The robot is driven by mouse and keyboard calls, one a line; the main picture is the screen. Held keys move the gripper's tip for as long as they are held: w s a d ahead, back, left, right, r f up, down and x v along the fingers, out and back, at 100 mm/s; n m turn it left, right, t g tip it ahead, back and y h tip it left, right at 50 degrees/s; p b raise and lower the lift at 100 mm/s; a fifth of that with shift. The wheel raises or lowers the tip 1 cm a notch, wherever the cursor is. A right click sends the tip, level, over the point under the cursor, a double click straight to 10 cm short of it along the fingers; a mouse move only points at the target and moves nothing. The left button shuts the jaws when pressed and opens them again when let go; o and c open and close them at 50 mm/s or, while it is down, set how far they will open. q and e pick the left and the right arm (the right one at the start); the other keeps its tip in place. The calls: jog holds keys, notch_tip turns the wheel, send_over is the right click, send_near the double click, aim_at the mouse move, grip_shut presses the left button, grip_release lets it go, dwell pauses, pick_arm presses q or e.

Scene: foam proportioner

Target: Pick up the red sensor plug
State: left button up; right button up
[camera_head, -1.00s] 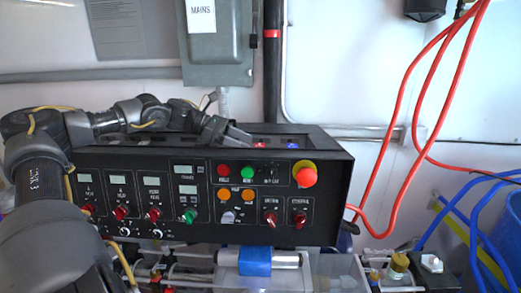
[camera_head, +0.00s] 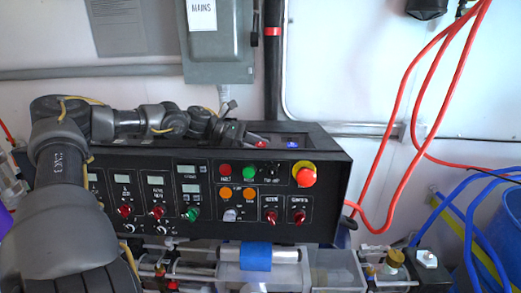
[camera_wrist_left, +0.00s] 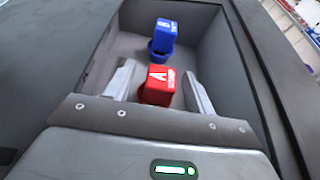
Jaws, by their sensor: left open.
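The red sensor plug (camera_wrist_left: 157,86), marked with a white A, stands in a grey recessed tray in the left wrist view. Its top also shows in the head view (camera_head: 261,144) at the top of the black control box. My left gripper (camera_wrist_left: 158,80) is open, with one finger on each side of the red plug. I cannot tell whether either finger touches it. In the head view my left gripper (camera_head: 250,138) is at the box's top, just left of the red plug. My right gripper is not in view.
A blue plug (camera_wrist_left: 164,37) stands just beyond the red one, and its top shows in the head view (camera_head: 292,144). The tray walls (camera_wrist_left: 235,60) rise close around both. The control panel (camera_head: 240,175) has several knobs and a red emergency button (camera_head: 305,173).

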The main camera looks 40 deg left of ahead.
pick_arm(q)
jog(key=c, duration=1.1)
jog(key=shift+o, duration=0.2)
